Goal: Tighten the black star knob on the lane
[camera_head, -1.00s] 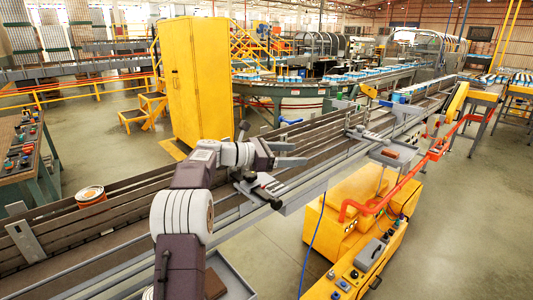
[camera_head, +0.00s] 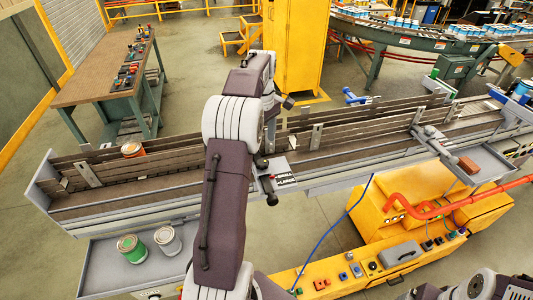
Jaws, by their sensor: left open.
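The lane (camera_head: 330,165) is a long conveyor with brown rails running across the view. A small black knob (camera_head: 262,163) sits on its near side, beside a plate marked small and large (camera_head: 285,178). A black-ended lever or clamp (camera_head: 269,190) is just below it. Its star shape is too small to make out. My left arm reaches up from the bottom and bends over the lane. My left gripper (camera_head: 279,134) is open above the rails, just beyond the knob and apart from it. The wrist partly hides it. My right gripper is not visible; only right arm parts show at bottom right.
An orange-labelled can (camera_head: 132,150) stands in the lane at left. A yellow machine (camera_head: 420,215) with a red pipe is at right. A yellow cabinet (camera_head: 291,45) stands behind.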

